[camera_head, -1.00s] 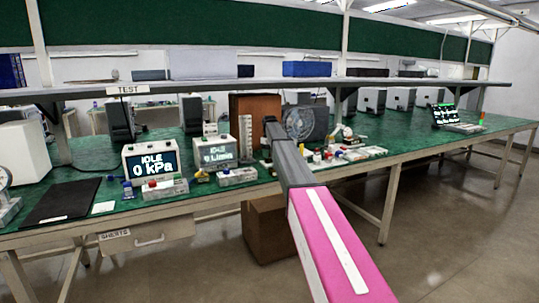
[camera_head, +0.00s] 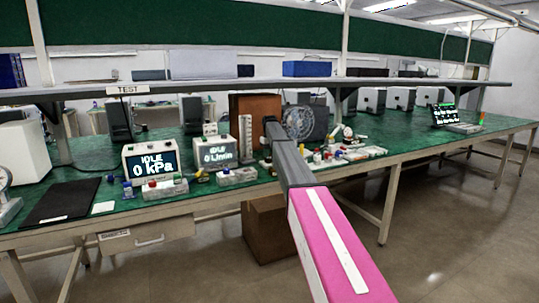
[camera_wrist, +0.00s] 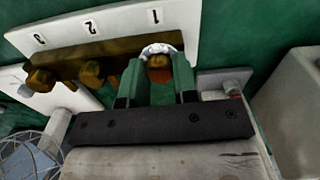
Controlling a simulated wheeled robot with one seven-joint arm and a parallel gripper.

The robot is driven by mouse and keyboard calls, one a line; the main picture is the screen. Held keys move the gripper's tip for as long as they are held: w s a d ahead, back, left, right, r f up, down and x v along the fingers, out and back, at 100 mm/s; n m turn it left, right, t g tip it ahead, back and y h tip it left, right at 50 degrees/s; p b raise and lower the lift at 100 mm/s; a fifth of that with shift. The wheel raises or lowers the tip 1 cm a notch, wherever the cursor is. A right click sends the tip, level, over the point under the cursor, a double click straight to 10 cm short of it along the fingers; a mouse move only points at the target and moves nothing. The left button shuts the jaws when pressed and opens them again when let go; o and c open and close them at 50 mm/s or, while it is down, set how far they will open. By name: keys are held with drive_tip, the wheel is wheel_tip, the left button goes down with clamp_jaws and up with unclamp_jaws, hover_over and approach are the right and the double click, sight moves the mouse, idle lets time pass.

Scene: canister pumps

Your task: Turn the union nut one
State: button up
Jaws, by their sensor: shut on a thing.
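In the wrist view, union nut one (camera_wrist: 159,72) is a brass nut with a white ring behind it, below the label "1" on a white plate (camera_wrist: 185,22). My gripper (camera_wrist: 158,80) has green fingers on either side of the nut and is shut on it. Two more brass nuts stand to the left, under the label "2" (camera_wrist: 92,73) and the label "3" (camera_wrist: 40,80). In the head view my arm hides the gripper and the nuts.
The green bench (camera_head: 400,143) carries a display reading "IDLE 0 kPa" (camera_head: 152,161) and another reading "0 L/min" (camera_head: 216,153). A brown box (camera_head: 247,105) and a round caged fan (camera_head: 298,122) stand near my arm's end. A grey block (camera_wrist: 290,110) is close at right in the wrist view.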

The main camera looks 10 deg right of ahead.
drive_tip(key=m, duration=0.3)
drive_tip(key=shift+m, duration=2.3)
drive_tip(key=o, duration=0.9)
drive_tip(key=shift+o, duration=0.2)
wheel_tip(320, 180, up, 11)
